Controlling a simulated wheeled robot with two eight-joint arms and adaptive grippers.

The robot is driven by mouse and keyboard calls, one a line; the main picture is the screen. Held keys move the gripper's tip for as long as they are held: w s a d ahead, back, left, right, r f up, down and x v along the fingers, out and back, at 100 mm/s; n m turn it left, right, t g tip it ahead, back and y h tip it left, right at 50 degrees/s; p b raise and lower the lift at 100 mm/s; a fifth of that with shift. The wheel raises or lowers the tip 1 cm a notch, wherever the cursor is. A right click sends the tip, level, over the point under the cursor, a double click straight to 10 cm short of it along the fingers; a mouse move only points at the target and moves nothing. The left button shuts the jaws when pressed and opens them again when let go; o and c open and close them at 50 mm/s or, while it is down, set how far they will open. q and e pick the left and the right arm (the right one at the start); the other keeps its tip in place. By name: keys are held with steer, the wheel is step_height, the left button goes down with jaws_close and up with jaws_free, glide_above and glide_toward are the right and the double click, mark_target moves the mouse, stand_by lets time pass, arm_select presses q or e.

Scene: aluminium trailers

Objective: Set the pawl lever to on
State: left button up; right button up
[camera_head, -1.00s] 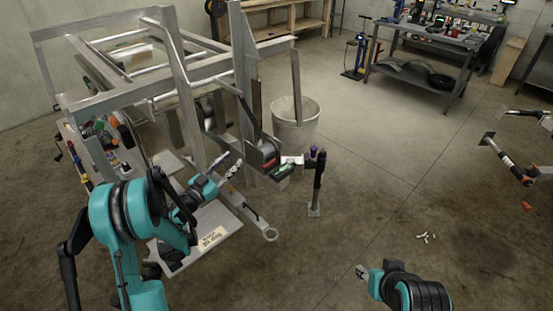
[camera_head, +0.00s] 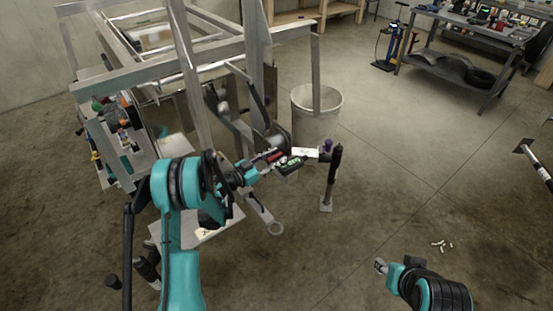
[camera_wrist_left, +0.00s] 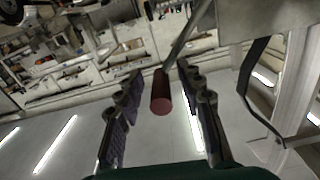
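A red grip (camera_wrist_left: 161,95) on a thin metal rod shows in the left wrist view. It lies between the two fingers of my left gripper (camera_wrist_left: 158,110), which are spread with a gap on each side. I cannot tell for sure whether it is the pawl lever. In the head view my left gripper (camera_head: 272,167) reaches the winch area (camera_head: 278,140) on the trailer frame, beside a red part (camera_head: 269,156) and a dark piece with green marks (camera_head: 291,166). The fingers partly hide these. My right gripper (camera_head: 380,266) is low at the front right, apart from everything; its fingers are too small to judge.
The aluminium trailer frame (camera_head: 140,66) fills the left. A jack post (camera_head: 333,176) stands just right of the winch, and a grey bin (camera_head: 318,128) behind it. Open floor is at the right.

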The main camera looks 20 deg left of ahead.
arm_select(q)
steer(key=shift+w+d, duration=0.15)
steer(key=shift+w, duration=0.1)
steer(key=shift+c, duration=0.3)
jaws_close()
